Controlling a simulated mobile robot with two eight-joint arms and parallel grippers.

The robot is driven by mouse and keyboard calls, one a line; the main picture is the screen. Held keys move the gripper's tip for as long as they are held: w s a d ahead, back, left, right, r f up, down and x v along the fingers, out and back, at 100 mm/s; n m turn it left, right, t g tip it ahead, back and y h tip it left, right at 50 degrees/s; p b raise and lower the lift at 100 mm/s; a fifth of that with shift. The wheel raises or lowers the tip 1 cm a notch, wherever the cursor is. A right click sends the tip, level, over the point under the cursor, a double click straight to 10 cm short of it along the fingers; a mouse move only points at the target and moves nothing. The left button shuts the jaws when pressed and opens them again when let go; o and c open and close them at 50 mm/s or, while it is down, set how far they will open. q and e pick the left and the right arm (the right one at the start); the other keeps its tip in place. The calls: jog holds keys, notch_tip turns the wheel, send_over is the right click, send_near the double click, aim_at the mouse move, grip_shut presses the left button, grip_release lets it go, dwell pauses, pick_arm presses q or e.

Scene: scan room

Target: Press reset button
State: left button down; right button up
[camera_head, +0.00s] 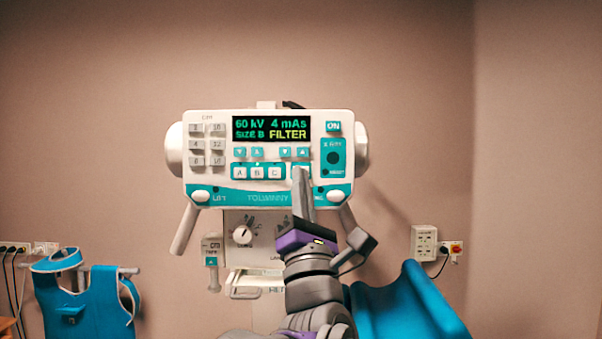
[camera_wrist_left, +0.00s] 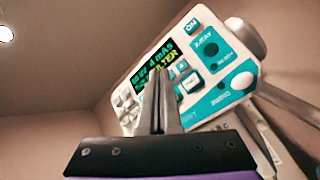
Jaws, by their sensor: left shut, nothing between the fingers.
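The white and teal control panel (camera_head: 222,177) is mounted ahead of me. On its right side is a teal block with a large dark round button (camera_head: 333,157). Below that is a small dark reset button (camera_head: 325,172) with a tiny label beside it. In the left wrist view the reset button (camera_wrist_left: 214,67) is right of my fingertips. My left gripper (camera_head: 300,173) is shut and empty, pointing up at the panel. Its tip covers the key right of A, B, C, left of the reset button. I cannot tell whether it touches the panel. My right gripper is not in view.
The lit display (camera_head: 272,129) reads 60 kV, 4 mAs, SIZE B, FILTER. Handles and a lower box with a knob (camera_head: 242,235) sit beneath the panel. A blue apron (camera_head: 90,305) hangs at left; a blue chair-like object (camera_head: 410,305) stands at lower right.

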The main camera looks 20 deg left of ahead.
pick_arm(q)
jog(key=w+a, duration=0.2)
jog(key=w, duration=0.4)
jog(key=shift+w+p, duration=0.35)
jog(key=shift+p, duration=0.05)
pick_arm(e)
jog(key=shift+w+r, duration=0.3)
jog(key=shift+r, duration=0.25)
pick_arm(q)
jog(key=shift+s, duration=0.1)
dwell(1.0)
jog(key=shift+w+r+p, duration=0.1)
jog(key=shift+w+p, duration=0.2)
jog(key=shift+p, duration=0.05)
jog(key=shift+w+a, duration=0.1)
jog(key=shift+w, duration=0.2)
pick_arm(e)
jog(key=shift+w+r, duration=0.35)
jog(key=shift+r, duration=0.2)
